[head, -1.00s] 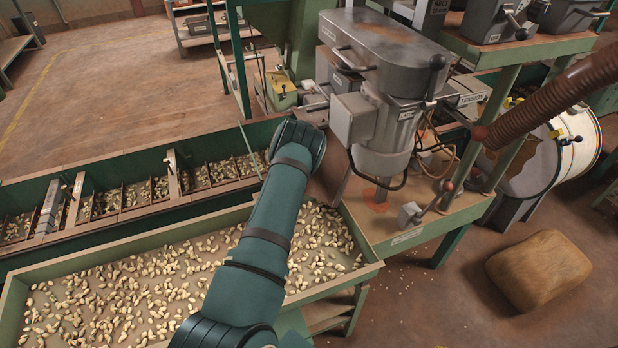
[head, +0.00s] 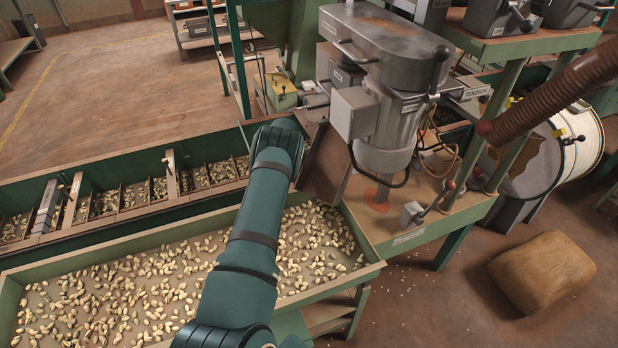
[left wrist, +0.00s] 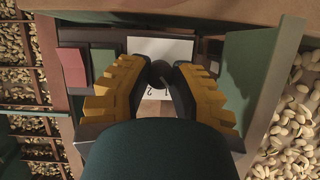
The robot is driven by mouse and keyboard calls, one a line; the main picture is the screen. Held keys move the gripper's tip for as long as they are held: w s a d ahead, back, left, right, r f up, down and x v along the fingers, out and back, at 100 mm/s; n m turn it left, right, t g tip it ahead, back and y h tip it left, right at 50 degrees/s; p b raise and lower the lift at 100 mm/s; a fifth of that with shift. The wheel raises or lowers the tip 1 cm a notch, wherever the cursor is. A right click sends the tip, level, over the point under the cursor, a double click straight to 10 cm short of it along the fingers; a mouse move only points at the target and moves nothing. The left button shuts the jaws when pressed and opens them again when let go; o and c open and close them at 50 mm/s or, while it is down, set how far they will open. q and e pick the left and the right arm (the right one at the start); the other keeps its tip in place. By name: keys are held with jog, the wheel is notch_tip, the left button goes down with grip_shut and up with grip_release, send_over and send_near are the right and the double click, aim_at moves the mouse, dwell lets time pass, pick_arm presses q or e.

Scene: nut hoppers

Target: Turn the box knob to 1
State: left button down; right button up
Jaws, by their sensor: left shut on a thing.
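My left gripper (left wrist: 159,85) shows in the left wrist view, its two yellow-backed fingers closed on a small dark knob (left wrist: 160,72). The knob sits in front of a pale plate (left wrist: 160,47), and the marks 2 and 1 show just below it. Most of the knob is covered by the fingers, so I cannot tell where it points. In the head view my left arm reaches in from the bottom over the trays; its wrist hides the gripper and the knob. My right gripper is in neither view.
A wide green-rimmed tray of nuts (head: 370,270) lies under my left arm, with a divided trough (head: 120,212) behind it. A grey machine (head: 380,45) stands close right of my wrist. A brown sack (head: 542,272) lies on the floor at right.

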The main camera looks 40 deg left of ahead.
pick_arm(q)
jog(key=shift+m+g+h, duration=0.4)
jog(key=shift+m+g, duration=0.1)
jog(key=shift+m, duration=1.1)
jog(key=shift+f, duration=0.1)
